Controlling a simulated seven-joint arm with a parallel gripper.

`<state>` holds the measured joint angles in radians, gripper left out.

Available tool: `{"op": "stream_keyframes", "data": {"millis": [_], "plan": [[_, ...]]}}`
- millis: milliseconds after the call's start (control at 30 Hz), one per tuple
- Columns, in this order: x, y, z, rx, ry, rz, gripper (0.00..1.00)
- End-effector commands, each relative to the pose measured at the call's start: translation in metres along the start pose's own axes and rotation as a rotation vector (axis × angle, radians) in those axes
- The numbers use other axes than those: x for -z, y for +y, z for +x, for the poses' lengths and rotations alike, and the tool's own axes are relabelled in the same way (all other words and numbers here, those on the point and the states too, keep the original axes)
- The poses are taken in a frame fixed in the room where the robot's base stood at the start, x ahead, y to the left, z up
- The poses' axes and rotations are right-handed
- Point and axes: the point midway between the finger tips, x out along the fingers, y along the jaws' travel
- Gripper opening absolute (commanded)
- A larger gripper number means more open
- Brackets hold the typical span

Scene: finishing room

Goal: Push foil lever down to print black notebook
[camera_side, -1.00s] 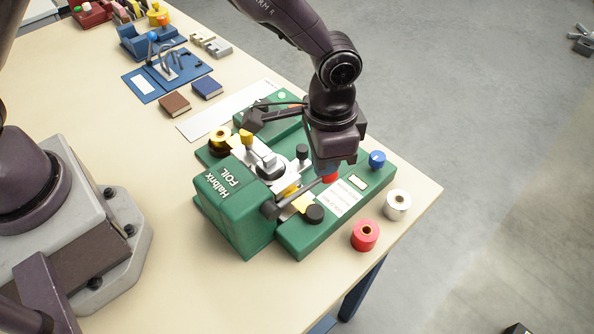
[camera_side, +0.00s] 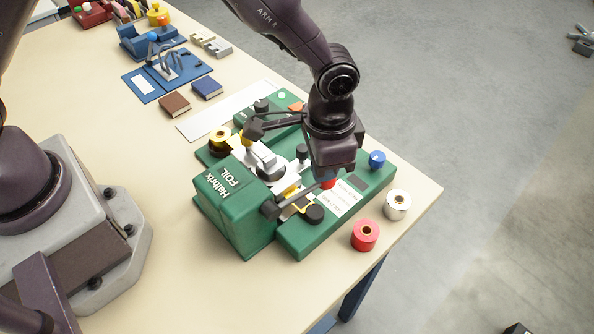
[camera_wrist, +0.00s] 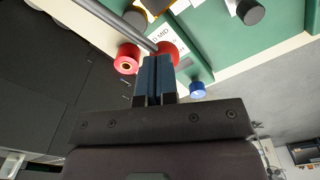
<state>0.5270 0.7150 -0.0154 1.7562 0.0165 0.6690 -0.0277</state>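The green Halbrix foil press (camera_side: 232,215) stands near the table's right corner. Its lever (camera_side: 297,196) is a grey rod from a dark hub at the front, ending in a red knob (camera_side: 328,183). My gripper (camera_side: 328,172) is over the knob, pointing down, and partly hides it. In the wrist view, my two blue fingers (camera_wrist: 155,62) are side by side, with the red knob (camera_wrist: 170,50) at their tips and the lever rod (camera_wrist: 130,30) running to the upper left. They seem to touch the knob from above, not grip it. I cannot make out a black notebook.
Brown (camera_side: 174,105) and blue (camera_side: 207,88) notebooks lie farther back. The table's right edge is near.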

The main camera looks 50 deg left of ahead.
Motion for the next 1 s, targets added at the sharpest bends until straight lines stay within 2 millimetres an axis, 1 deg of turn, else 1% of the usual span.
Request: {"op": "stream_keyframes", "data": {"millis": [33, 367, 1000], "plan": [[-0.002, 0.001, 0.004, -0.001, -0.008, 0.001, 0.00], [-0.002, 0.001, 0.002, -0.001, -0.008, 0.001, 0.00], [-0.002, 0.001, -0.045, 0.000, -0.001, 0.000, 0.00]]}}
